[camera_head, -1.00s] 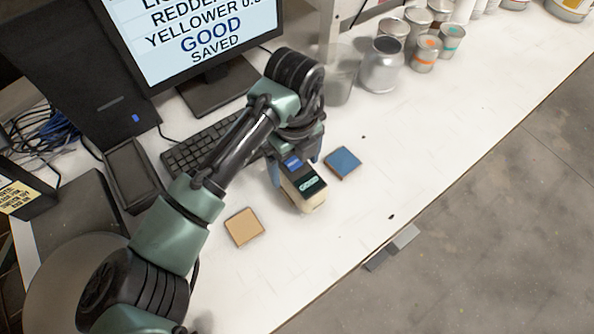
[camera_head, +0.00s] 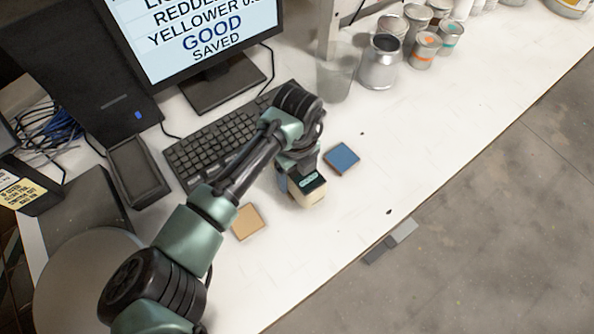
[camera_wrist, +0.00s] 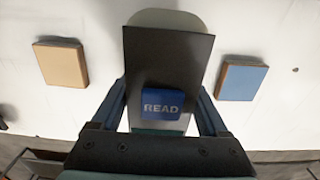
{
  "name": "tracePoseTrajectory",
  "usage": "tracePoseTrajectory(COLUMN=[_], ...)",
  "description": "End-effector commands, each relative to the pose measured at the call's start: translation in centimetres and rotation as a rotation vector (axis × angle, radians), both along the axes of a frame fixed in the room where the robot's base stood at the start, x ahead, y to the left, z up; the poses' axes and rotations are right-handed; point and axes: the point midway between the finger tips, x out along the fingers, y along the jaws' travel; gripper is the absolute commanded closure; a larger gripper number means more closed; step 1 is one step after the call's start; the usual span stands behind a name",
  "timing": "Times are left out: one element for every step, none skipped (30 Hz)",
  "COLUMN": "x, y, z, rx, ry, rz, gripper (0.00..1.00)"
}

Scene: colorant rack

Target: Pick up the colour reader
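In the wrist view my gripper (camera_wrist: 162,92) has one finger on each side of the reader. The fingers look open and very close to its sides; firm contact does not show.
A tan tile (camera_head: 248,222) lies left of the reader and a blue tile (camera_head: 342,158) lies right of it. The keyboard (camera_head: 215,145) and monitor (camera_head: 185,40) are behind. Metal cans (camera_head: 380,62) stand at the back right. The bench front is mostly clear.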

Motion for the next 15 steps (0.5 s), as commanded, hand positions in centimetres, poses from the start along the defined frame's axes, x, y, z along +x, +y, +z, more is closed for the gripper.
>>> tracePoseTrajectory(x=[0.03, 0.03, 0.03, 0.03, 0.03, 0.04, 0.04, 0.04, 0.04, 0.04, 0.04, 0.05, 0.05, 0.05, 0.13], y=[0.0, 0.0, 0.0, 0.0, 0.0, 0.0, 0.0, -0.01, -0.01, -0.01, -0.01, 0.0, 0.0, 0.0, 0.01], z=[0.02, 0.03, 0.03, 0.03, 0.04, 0.04, 0.04, 0.05, 0.05, 0.05, 0.06, 0.06, 0.06, 0.07, 0.19], rx=[0.0, 0.0, 0.0, 0.0, 0.0, 0.0, 0.0, 0.0, 0.0, 0.0, 0.0, 0.0, 0.0, 0.0, -0.001], ry=[-0.001, -0.001, -0.001, -0.001, -0.001, -0.001, -0.001, -0.001, -0.001, -0.001, -0.001, -0.001, -0.001, -0.001, -0.004], rz=[0.0, 0.0, 0.0, 0.0, 0.0, 0.0, 0.0, 0.0, 0.0, 0.0, 0.0, 0.0, 0.0, 0.0, 0.0], gripper=[0.43, 0.49, 0.56, 0.61, 0.67, 0.74, 0.79, 0.85, 0.92, 0.97, 1.0, 1.0, 1.0, 1.0, 1.0])
